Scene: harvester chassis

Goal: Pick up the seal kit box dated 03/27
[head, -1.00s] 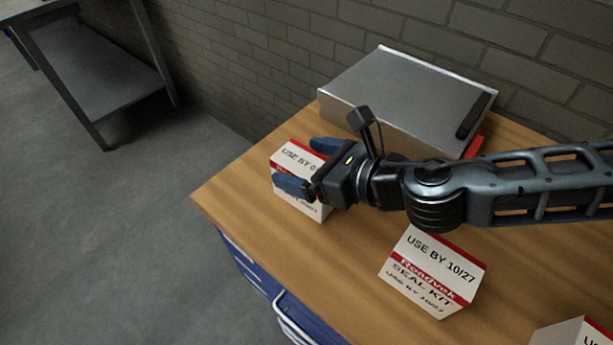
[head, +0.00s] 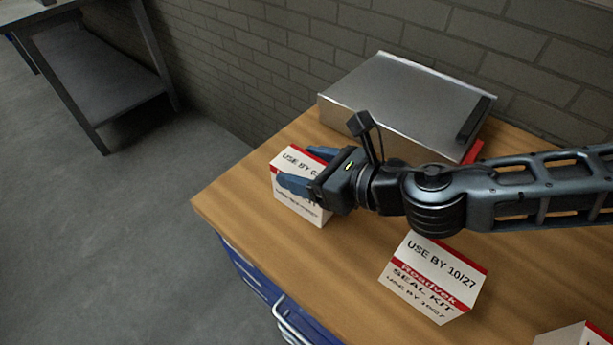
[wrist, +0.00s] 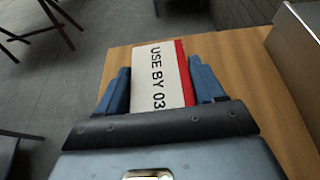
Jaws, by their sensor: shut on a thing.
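A white seal kit box with a red stripe (head: 302,208) stands near the left corner of the wooden worktop. In the wrist view its top face (wrist: 158,78) reads "USE BY 03", with the rest of the date hidden by my gripper. My gripper (head: 294,170) is shut on this box, with one blue finger at each side of it. The gripper also shows in the wrist view (wrist: 160,88). The box appears to be still at worktop level.
A second seal kit box (head: 433,277), marked "USE BY 10/27", stands nearer on the worktop (head: 245,205). Another box (head: 575,337) is cut off at the lower right. A grey metal case (head: 400,100) lies behind my arm, with a red thing (head: 473,152) beside it. A brick wall is behind.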

